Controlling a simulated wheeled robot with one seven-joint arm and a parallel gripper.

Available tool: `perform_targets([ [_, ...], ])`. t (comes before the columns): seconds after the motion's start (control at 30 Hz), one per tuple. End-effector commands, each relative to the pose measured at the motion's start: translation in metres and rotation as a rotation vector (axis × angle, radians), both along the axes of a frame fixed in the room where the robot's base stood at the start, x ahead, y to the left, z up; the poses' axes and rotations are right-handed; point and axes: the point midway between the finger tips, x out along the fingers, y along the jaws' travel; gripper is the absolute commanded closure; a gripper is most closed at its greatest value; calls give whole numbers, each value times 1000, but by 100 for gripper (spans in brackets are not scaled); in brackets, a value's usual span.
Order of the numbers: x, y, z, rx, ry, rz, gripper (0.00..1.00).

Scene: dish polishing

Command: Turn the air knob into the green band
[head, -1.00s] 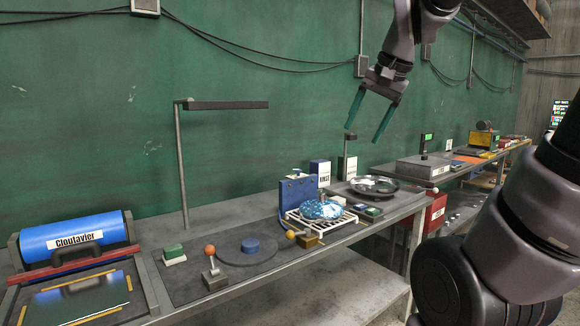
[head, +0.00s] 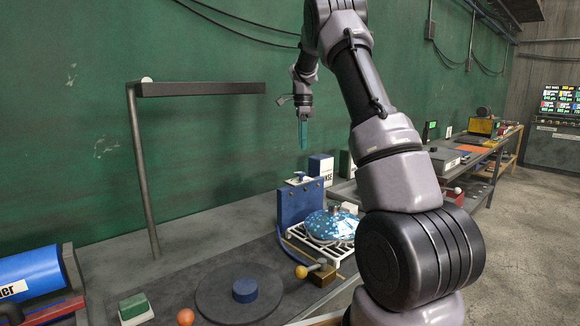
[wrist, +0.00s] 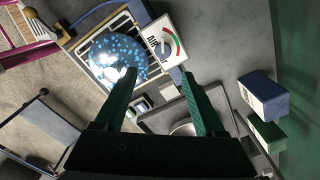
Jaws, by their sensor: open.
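The air dial (wrist: 168,40) is a white panel marked AIR with a red and green arc, in the wrist view just beyond my fingertips. A small dark pointer or knob shows on it, too small to read against the band. In the head view the blue box (head: 293,207) stands beside the rack, with a small knob-like part (head: 299,176) on top. My gripper (head: 303,147) is open and empty, pointing down above and behind the box. In the wrist view its green fingers (wrist: 160,77) are spread apart, touching nothing visible.
A blue speckled dish (head: 330,226) lies on a white wire rack (head: 345,249) right of the box. A RINSE carton (head: 320,168) stands behind. A dark round disc (head: 215,298) with a blue puck and a lamp post (head: 142,180) are to the left.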

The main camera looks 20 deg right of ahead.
Motion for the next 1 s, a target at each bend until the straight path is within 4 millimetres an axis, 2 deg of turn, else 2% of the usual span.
perform_targets([
  [0.17, 3, -1, -15, -3, 9, -18, 28],
  [0.6, 3, -1, -92, -3, 9, -15, 28],
  [0.8, 3, -1, -110, -3, 8, -15, 28],
  [1.0, 3, -1, -113, -4, 6, -14, 28],
])
